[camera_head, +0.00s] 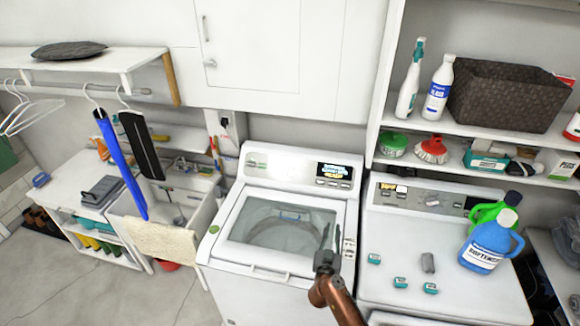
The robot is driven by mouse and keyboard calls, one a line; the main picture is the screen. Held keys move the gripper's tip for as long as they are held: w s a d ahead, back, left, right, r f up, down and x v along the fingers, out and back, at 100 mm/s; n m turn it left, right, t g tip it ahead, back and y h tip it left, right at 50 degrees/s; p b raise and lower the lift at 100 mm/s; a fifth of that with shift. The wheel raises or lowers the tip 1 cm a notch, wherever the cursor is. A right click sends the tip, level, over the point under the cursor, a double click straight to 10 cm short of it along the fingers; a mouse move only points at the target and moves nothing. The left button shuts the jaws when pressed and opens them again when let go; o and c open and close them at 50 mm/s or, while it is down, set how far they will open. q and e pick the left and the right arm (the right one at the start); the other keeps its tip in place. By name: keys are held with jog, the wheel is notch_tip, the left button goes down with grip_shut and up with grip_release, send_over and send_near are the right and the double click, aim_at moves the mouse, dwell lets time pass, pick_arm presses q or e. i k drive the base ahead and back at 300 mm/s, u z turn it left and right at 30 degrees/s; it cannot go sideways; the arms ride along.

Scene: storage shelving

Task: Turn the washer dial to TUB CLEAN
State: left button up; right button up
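The white top-loading washer (225,247) stands in the middle of the head view, its glass lid (275,222) closed. Its rear control panel (300,165) has a lit display (334,171) at the right, with small buttons below it. Glare whitens the middle of the panel. I cannot make out a dial or the words TUB CLEAN at this size. My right gripper (332,233) is over the right side of the lid, in front of the panel and apart from it. Its two thin fingers point toward the panel, parted, with nothing between them. My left gripper is out of view.
A second white machine (440,290) stands at the right, with blue (487,240) and green bottles and several small boxes on top. A shelf (470,128) with bottles and a dark basket (508,95) is above it. A sink (185,205) is at the left.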

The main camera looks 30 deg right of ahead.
aim_at(289, 170)
jog(key=u, duration=0.05)
jog(key=i, duration=1.35)
